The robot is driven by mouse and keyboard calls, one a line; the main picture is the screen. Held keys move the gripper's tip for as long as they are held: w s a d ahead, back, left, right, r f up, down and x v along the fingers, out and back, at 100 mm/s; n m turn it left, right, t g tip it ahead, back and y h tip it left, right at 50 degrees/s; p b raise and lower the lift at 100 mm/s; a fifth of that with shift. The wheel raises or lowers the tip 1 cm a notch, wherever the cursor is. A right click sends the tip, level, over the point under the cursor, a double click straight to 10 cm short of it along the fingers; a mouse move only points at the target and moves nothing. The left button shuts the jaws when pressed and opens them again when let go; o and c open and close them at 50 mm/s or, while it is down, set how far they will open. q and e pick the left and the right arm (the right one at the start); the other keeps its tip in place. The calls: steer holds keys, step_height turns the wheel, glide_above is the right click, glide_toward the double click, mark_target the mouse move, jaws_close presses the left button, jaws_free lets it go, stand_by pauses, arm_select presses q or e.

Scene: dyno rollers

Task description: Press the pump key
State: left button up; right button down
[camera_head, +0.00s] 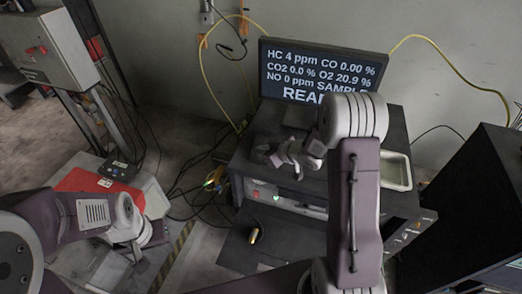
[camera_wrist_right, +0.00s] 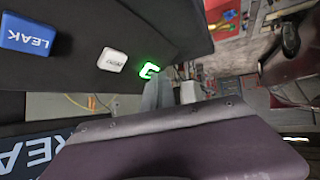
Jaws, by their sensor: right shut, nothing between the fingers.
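In the right wrist view, a row of keys sits on a dark panel: a blue LEAK key (camera_wrist_right: 29,36), a white key (camera_wrist_right: 112,60) with small upside-down lettering, and a key lit green around its edge (camera_wrist_right: 149,71). I cannot read the lit key's label, so I cannot tell for sure which is the pump key. My right gripper (camera_wrist_right: 172,95) is shut and empty, its tips close by the green-lit key; contact cannot be told. In the head view my right gripper (camera_head: 284,158) is over the dark bench top. My left gripper (camera_head: 138,246) is at lower left, its fingers unclear.
A monitor (camera_head: 322,72) with gas readings stands at the back of the dark bench cabinet (camera_head: 258,172). A pale tray (camera_head: 396,171) is at its right. A black cabinet (camera_head: 470,215) stands far right. A grey-and-red case (camera_head: 85,180) is at left. Cables lie on the floor.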

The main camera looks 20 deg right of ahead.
steer(key=shift+s+a+r+p, duration=0.1)
steer(key=shift+s+r+p, duration=0.05)
steer(key=shift+r+p, duration=0.15)
steer(key=shift+s, duration=0.15)
steer(key=s+a+r+p, duration=0.2)
steer(key=s+r, duration=0.1)
steer(key=r, duration=0.1)
steer(key=shift+a+r+p, duration=0.15)
steer(key=shift+r+p, duration=0.2)
stand_by(0.5)
